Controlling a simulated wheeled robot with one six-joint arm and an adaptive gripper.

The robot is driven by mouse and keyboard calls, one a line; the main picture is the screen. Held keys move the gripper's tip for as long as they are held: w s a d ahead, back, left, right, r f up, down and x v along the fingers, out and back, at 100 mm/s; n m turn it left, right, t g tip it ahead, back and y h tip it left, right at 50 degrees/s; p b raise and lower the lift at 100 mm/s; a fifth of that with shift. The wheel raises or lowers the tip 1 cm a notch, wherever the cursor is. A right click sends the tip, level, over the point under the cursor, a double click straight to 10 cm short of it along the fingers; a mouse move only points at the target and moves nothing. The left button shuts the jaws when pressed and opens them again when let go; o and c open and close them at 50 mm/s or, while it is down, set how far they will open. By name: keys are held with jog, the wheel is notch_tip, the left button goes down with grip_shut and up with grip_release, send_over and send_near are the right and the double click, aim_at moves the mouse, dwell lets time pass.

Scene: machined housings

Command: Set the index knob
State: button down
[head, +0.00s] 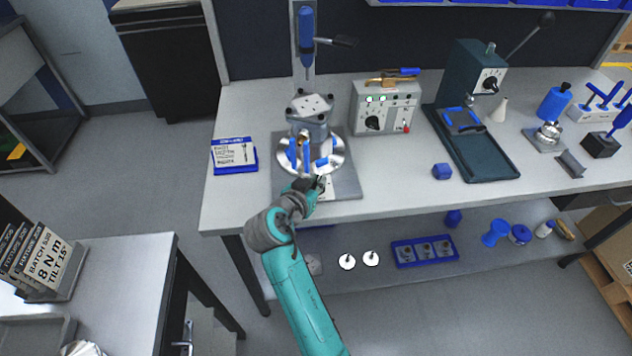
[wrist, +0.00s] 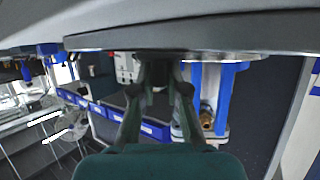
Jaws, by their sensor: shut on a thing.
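A machined housing (head: 312,107) stands on a round metal turntable (head: 338,150) on the bench, with blue clamps and a brass fitting (head: 301,140) at its front. My gripper (head: 308,184) is at the front edge of this fixture, low beside the turntable. In the wrist view my gripper (wrist: 159,90) has its two fingers closing together just below the plate's rim (wrist: 110,40). They are shut on a small dark part, which I take to be the index knob; the fingers mostly hide it. The brass fitting also shows in the wrist view (wrist: 207,118).
A blue-framed card (head: 234,156) lies left of the fixture. A grey control box (head: 385,108) stands behind right, and a green press (head: 470,110) further right. A blue cube (head: 442,172) sits on the bench. A sign (head: 40,255) reads batch 520, 8 N m, tilt 35.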

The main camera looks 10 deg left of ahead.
jog(key=shift+d+n+y, duration=0.1)
jog(key=shift+n+y, duration=0.2)
jog(key=shift+y, duration=0.1)
jog(key=shift+d+n+t+y, duration=0.15)
jog(key=shift+n+t+y, duration=0.15)
jog(key=shift+n+y, duration=0.65)
jog(key=n+y, duration=0.2)
jog(key=y, duration=0.1)
jog(key=n+g+y, duration=0.1)
jog(key=n+y, duration=0.2)
jog(key=shift+w+d+n+y, duration=0.1)
jog(key=shift+d+n+y, duration=0.05)
jog(key=shift+n+y, duration=0.15)
jog(key=n+g+y, duration=0.2)
jog(key=n+y, duration=0.1)
jog(key=shift+r, duration=0.1)
jog(key=shift+w+n+g+y, duration=0.1)
jog(key=shift+n+g+y, duration=1.45)
jog(key=shift+n+g, duration=0.35)
jog(key=shift+n, duration=0.25)
jog(key=c, duration=1.2)
grip_release()
